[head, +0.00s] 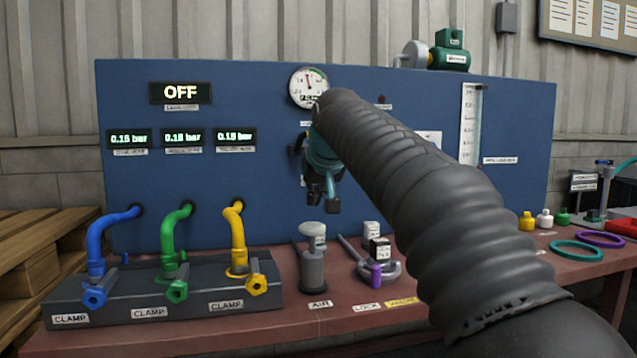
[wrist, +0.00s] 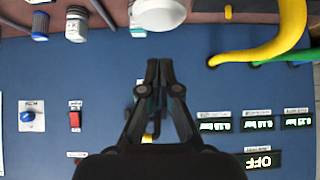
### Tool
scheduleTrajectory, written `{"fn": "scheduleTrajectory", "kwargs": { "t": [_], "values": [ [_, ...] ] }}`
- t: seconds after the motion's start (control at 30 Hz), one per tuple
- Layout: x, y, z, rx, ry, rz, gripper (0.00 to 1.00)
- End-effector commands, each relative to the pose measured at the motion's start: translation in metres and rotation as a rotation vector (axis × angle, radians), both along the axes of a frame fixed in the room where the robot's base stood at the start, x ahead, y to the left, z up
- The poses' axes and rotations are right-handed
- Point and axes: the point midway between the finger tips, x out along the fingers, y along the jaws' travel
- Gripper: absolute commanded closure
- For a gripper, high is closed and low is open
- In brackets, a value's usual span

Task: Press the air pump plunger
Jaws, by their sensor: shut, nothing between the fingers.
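The air pump (head: 313,270) is a grey upright cylinder with a wide pale plunger knob (head: 312,229) on top, standing behind the AIR label (head: 320,304). The knob stands above the body on a short neck. My gripper (head: 323,205) points down just above the knob, slightly to its right in the head view, and appears apart from it. In the wrist view the pale round knob (wrist: 157,12) is cut off at the top edge, beyond my closed fingertips (wrist: 160,66). The fingers are shut and empty.
A blue panel (head: 230,85) with displays and a gauge (head: 308,87) rises close behind. Blue, green and yellow hoses (head: 233,222) on a clamp block (head: 200,298) stand left.

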Motion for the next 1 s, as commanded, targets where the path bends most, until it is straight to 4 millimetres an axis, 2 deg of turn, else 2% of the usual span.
{"fn": "scheduleTrajectory", "kwargs": {
  "t": [0.1, 0.2, 0.4, 0.77, 0.87, 1.0],
  "values": [
    [0.000, 0.000, -0.021, -0.001, 0.002, 0.000, 1.00],
    [0.000, 0.000, -0.031, -0.001, 0.002, 0.000, 1.00],
    [0.000, 0.000, -0.040, 0.000, 0.000, 0.000, 1.00],
    [0.001, 0.000, -0.042, 0.000, 0.000, 0.000, 1.00],
    [0.001, 0.000, -0.049, 0.000, 0.001, 0.000, 1.00],
    [0.001, 0.000, -0.071, -0.001, 0.002, 0.000, 1.00]
  ]
}}
